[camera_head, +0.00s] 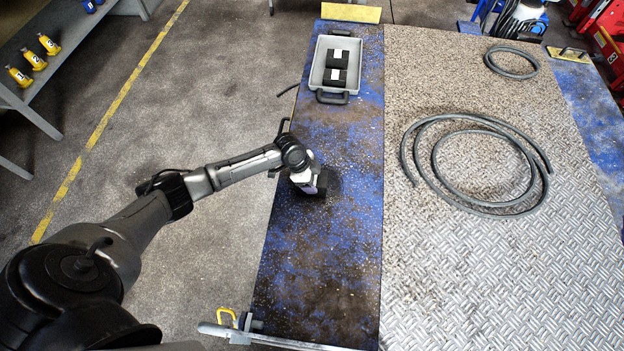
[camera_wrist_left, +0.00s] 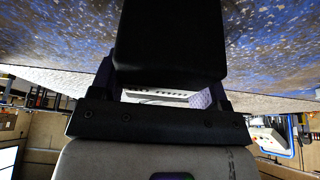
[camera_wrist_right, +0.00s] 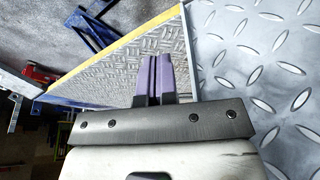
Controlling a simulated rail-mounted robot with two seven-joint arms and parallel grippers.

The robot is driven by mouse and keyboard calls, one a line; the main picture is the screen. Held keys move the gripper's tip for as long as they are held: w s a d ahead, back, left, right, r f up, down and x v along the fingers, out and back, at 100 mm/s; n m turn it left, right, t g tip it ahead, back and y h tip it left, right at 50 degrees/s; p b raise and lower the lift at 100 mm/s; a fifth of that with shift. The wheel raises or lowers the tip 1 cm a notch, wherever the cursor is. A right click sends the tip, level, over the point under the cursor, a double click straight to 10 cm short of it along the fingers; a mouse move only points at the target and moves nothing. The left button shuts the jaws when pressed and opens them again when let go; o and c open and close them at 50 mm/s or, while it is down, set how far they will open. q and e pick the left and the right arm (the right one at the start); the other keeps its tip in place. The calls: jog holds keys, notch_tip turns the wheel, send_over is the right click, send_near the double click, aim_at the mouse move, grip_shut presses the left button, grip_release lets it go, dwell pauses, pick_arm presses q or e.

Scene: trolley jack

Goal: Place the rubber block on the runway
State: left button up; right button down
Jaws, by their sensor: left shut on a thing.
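A black rubber block (camera_head: 324,181) is at the tip of my left gripper (camera_head: 316,182), over the middle of a long, worn blue strip (camera_head: 335,250). In the left wrist view the black block (camera_wrist_left: 170,42) fills the top centre, between the fingers of my left gripper (camera_wrist_left: 165,80), which is shut on it. I cannot tell whether the block touches the blue surface. My right gripper (camera_wrist_right: 154,78) shows in the right wrist view, with purple fingers close together and nothing between them. It is outside the head view.
A grey tray (camera_head: 318,83) with two black, white-labelled blocks (camera_head: 337,67) stands at the strip's far end. A coiled grey hose (camera_head: 408,160) and a smaller hose ring (camera_head: 490,63) lie on the diamond plate (camera_head: 450,270). A clamp (camera_head: 240,325) sits at the near edge. The near blue strip is clear.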

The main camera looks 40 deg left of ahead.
pick_arm(q)
jog(key=shift+w+f, duration=0.1)
jog(key=shift+f, duration=0.15)
jog(key=shift+f, duration=0.1)
jog(key=o, duration=0.9)
jog(key=shift+f, duration=0.1)
jog(key=o, duration=0.4)
jog(key=shift+o, duration=0.2)
